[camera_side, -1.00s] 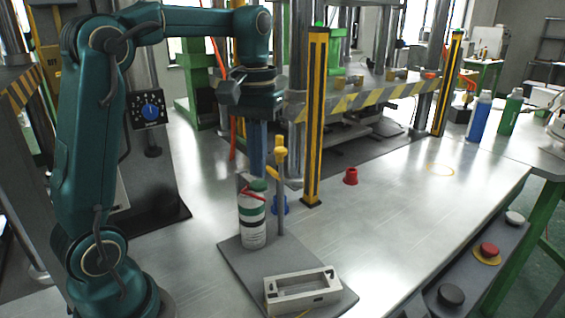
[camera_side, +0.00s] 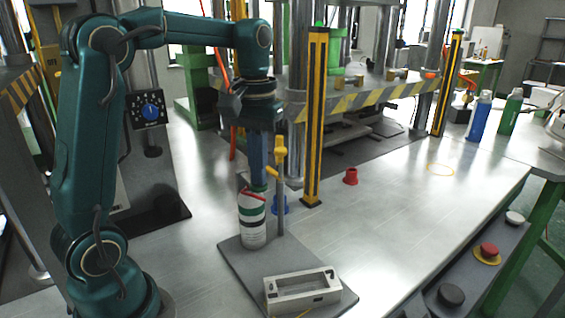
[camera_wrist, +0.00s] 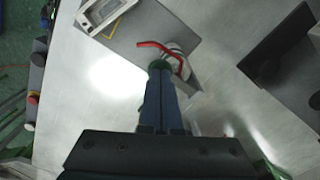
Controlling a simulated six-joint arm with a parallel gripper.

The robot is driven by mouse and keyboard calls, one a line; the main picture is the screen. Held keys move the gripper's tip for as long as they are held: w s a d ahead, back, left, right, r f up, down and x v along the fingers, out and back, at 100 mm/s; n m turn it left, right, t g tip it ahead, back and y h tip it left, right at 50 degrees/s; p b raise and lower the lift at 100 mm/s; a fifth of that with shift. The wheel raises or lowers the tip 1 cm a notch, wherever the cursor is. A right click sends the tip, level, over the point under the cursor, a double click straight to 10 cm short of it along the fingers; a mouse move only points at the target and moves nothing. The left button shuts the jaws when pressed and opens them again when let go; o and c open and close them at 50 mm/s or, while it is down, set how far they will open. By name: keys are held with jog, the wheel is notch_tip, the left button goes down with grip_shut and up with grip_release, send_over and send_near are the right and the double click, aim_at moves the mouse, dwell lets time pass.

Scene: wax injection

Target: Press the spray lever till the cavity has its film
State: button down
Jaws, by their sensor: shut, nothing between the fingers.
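The spray can (camera_side: 252,228), white with green and red bands, stands upright on a grey plate (camera_side: 232,246). My gripper (camera_side: 259,187) is shut and empty, pointing down at the can's top.
A grey post with a yellow head (camera_side: 280,150) stands close right of my fingers. A yellow-black pillar (camera_side: 315,120) rises behind.

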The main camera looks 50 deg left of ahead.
jog(key=shift+f, duration=0.55)
jog(key=shift+r, duration=2.9)
jog(key=shift+d, duration=0.1)
jog(key=shift+m+t, duration=0.5)
jog(key=shift+t, duration=0.1)
jog(key=s+d+r, duration=0.2)
jog(key=shift+s+d+r, duration=0.25)
jog(key=shift+s+d, duration=0.15)
jog(key=s+d+f+m+t, duration=0.4)
jog(key=s+d+f+m, duration=0.1)
jog(key=s+f, duration=0.3)
jog(key=shift+d+f, duration=0.15)
jog(key=shift+f, duration=0.4)
